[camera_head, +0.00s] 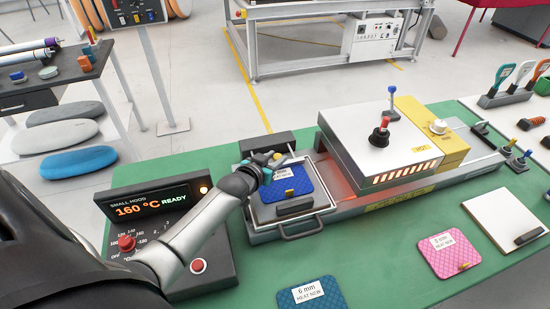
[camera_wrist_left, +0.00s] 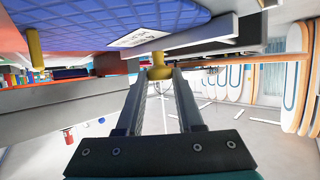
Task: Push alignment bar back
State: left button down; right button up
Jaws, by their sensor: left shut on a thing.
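A blue quilted board (camera_head: 292,182) with a white label lies on the metal tray (camera_head: 328,208) at the left end of the heating press. It also shows at the top of the left wrist view (camera_wrist_left: 110,20). My left gripper (camera_head: 268,164) is over the far left edge of this board. In the left wrist view its fingers (camera_wrist_left: 158,76) are closed around a brass-coloured knob (camera_wrist_left: 158,58). The knob sits by a pale bar (camera_wrist_left: 205,36), seemingly the alignment bar, along the board's edge. My gripper hides most of the bar in the head view. My right gripper is out of view.
The press hood (camera_head: 385,145) stands right of the tray, glowing beneath. A control box (camera_head: 165,225) reads 160 °C READY at the left. A dark block (camera_head: 266,143) is behind the tray. Blue (camera_head: 312,295) and pink (camera_head: 449,254) boards lie in front on the green table.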

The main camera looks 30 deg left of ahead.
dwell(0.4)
pick_arm(q)
jog(key=w+a+b, duration=0.2)
jog(key=w+a, duration=0.1)
jog(key=shift+a+f, duration=0.15)
jog(key=shift+a, duration=0.05)
jog(key=shift+w+a, duration=0.1)
jog(key=shift+a, duration=0.1)
jog(key=shift+r, duration=0.2)
jog(key=c, duration=0.6)
grip_release()
jog(key=shift+w+a, duration=0.1)
jog(key=shift+o, duration=0.3)
